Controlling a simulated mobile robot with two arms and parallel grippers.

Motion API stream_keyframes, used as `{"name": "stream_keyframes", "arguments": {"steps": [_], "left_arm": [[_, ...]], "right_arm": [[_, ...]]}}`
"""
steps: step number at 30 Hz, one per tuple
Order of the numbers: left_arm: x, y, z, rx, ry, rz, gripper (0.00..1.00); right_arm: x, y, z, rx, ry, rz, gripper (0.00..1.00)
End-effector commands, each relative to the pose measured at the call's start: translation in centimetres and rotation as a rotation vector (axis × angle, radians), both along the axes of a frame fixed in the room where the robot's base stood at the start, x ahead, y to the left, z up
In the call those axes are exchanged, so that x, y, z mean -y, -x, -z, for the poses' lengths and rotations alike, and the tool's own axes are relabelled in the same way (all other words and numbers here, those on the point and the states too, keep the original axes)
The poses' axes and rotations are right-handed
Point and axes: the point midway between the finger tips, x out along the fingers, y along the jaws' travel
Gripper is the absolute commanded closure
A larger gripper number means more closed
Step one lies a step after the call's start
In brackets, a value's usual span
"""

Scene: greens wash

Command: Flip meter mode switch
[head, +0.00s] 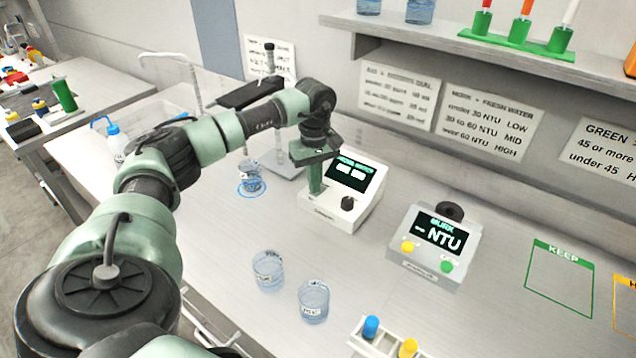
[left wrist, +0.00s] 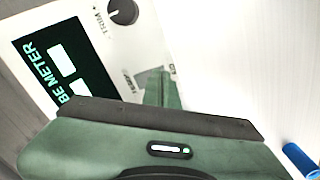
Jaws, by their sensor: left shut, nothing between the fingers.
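The white meter (head: 345,212) stands on the bench with a dark screen and a black knob (head: 347,203). In the left wrist view its screen (left wrist: 62,65) reads "BE METER", and the knob (left wrist: 122,11) is by a "TRIM" label. My left gripper (head: 316,188) points down at the left part of the meter's front, fingers shut and empty. In the left wrist view its green fingers (left wrist: 163,90) are over the panel near a small grey patch and partly covered labels. The mode switch is not clearly visible; the fingers may hide it. I cannot tell whether they touch it.
The NTU meter (head: 432,245) stands right of the white meter. A small beaker (head: 250,178) is left of the gripper. Two beakers (head: 268,270) (head: 313,302) and a rack with blue and yellow pieces (head: 385,340) are nearer. A shelf (head: 450,45) overhangs the back. The bench centre is clear.

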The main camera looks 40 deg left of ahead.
Motion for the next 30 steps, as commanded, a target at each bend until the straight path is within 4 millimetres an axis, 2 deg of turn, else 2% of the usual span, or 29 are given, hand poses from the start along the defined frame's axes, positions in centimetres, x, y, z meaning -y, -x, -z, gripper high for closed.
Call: {"name": "stream_keyframes", "arguments": {"steps": [17, 30], "left_arm": [[0.0, 0.1, 0.7, -0.003, 0.000, 0.001, 1.00], [0.0, 0.0, -2.6, 0.000, 0.000, 0.000, 1.00]], "right_arm": [[0.1, 0.0, 0.3, -0.001, 0.001, 0.000, 0.58], [0.1, 0.0, -2.1, -0.001, 0.001, 0.000, 0.58]]}}
